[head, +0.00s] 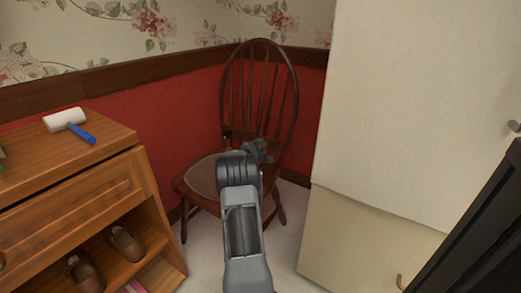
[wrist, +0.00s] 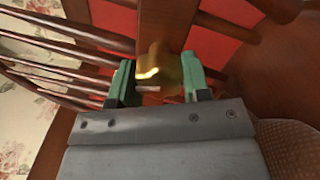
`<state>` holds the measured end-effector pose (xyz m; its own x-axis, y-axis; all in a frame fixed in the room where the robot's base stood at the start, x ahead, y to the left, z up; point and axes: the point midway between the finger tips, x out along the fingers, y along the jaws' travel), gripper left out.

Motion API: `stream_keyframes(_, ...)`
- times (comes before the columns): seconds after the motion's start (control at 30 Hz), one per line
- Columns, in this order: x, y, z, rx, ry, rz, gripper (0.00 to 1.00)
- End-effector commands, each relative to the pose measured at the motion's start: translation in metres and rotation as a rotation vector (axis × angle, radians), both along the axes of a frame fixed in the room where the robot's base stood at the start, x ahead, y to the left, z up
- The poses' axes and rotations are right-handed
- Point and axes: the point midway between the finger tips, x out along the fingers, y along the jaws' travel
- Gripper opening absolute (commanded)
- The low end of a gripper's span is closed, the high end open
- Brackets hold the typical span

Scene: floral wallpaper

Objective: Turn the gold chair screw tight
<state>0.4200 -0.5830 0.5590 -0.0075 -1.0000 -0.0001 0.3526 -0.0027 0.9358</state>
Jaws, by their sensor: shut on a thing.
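The wooden chair (head: 268,85) with a spindle back stands in the corner. The gold chair screw (wrist: 155,66) shows in the wrist view, at a flat wooden part of the chair (wrist: 165,25). My gripper (wrist: 157,84) has its green-padded fingers on either side of the screw and is shut on it. In the head view my gripper (head: 260,152) is over the chair seat, near the foot of the backrest. The screw is hidden there behind my gripper and arm. How far the screw is turned in cannot be told.
A wooden cabinet (head: 70,200) stands at the left, with a white and blue roller (head: 66,120) on top and brown shoes (head: 127,243) on its shelf. A tall cream cabinet (head: 400,110) stands close at the right. A dark object (head: 485,230) fills the lower right corner.

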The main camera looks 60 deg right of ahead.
Motion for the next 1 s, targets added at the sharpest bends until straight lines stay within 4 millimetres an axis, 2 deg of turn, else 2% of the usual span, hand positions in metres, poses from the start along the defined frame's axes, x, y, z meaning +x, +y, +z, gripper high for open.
stream_keyframes(0.4,-0.0002,-0.0003,0.0006,-0.001,-0.160,-0.001,0.20)
stream_keyframes(0.93,-0.0002,-0.0003,0.0006,-0.002,-0.182,-0.001,0.20)
stream_keyframes(0.97,-0.0002,-0.0003,0.0006,-0.002,-0.182,-0.001,0.45)
stream_keyframes(1.0,-0.0002,-0.0003,0.0006,-0.002,-0.181,-0.001,0.48)
